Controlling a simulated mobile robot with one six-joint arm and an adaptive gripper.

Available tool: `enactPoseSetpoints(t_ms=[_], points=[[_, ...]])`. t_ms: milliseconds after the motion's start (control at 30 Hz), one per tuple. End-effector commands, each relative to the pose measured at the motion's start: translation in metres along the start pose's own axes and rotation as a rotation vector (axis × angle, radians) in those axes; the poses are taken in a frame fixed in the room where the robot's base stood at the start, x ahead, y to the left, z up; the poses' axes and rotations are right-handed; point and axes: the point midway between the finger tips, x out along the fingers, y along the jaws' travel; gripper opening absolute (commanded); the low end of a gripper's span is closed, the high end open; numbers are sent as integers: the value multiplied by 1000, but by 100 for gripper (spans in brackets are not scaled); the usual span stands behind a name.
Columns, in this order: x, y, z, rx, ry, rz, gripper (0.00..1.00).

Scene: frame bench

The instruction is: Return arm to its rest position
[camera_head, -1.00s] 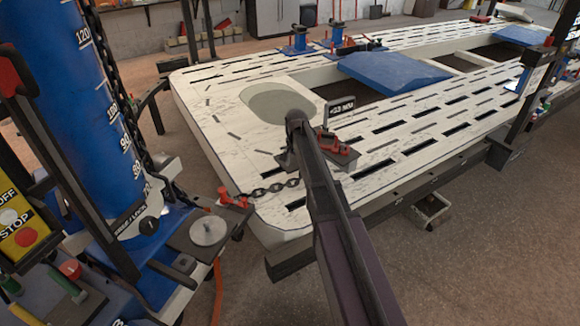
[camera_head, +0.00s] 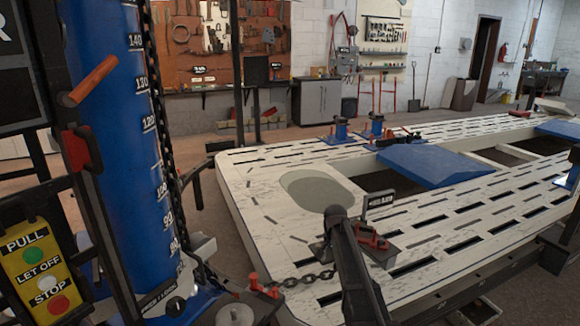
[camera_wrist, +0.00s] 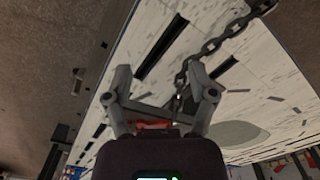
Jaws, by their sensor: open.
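My gripper (camera_wrist: 158,82) shows in the wrist view with its two grey fingers spread apart. Nothing is held between the fingertips. The white slotted bench top (camera_wrist: 140,42) lies beyond it, with a dark chain (camera_wrist: 212,42) running to near the right finger. Part of a red piece (camera_wrist: 150,125) shows between the finger bases. In the head view a long dark bar (camera_head: 357,275) rises from the bottom edge over the bench's near side; I cannot tell if it is my arm. My gripper cannot be made out clearly there.
The white bench (camera_head: 262,210) fills the middle and right, carrying a red and black clamp (camera_head: 372,238) and a blue ramp (camera_head: 428,163). A chain (camera_head: 300,280) crosses its near end. A blue column (camera_head: 125,150) stands at left. A grey cabinet (camera_head: 318,101) stands by the wall.

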Motion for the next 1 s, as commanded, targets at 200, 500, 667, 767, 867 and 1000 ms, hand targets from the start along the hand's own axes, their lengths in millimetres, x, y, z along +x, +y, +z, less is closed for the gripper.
enactPoseSetpoints(t_ms=[200,500,667,767,867,1000], points=[[0,29,47,-91,0,0,73],[0,78,126,-279,0,0,73],[0,104,167,-378,0,0,73],[0,115,186,-429,0,0,73],[0,125,202,-469,-1,0,73],[0,137,221,-517,-1,0,73]])
